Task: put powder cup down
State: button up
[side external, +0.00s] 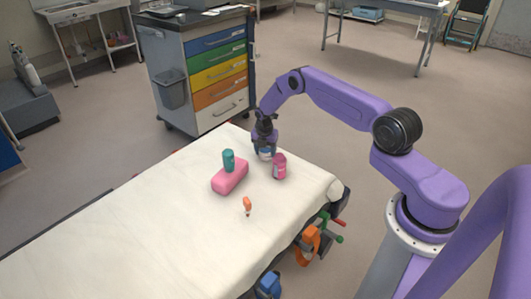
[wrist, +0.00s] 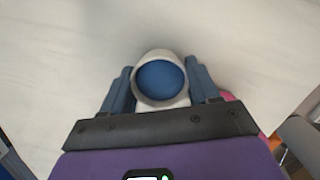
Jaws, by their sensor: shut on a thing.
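The powder cup (wrist: 160,80), a white round body with a blue round face, sits between the two blue fingers of my gripper (wrist: 160,92) in the wrist view. The fingers are shut on its sides. In the side view my gripper (side external: 265,143) points down at the far end of the white-covered stretcher (side external: 130,225), with the cup (side external: 266,154) below it. The fingers partly hide the cup there. I cannot tell whether its base touches the sheet.
A pink canister (side external: 279,166) stands close to the right of the cup. A pink block (side external: 230,177) with a teal canister (side external: 228,160) at it lies to the left. A small orange item (side external: 247,205) is nearer the camera. The sheet's left part is clear.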

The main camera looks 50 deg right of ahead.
jog(key=shift+f, duration=0.45)
jog(key=shift+f, duration=0.15)
jog(key=o, duration=1.1)
jog(key=shift+o, duration=0.2)
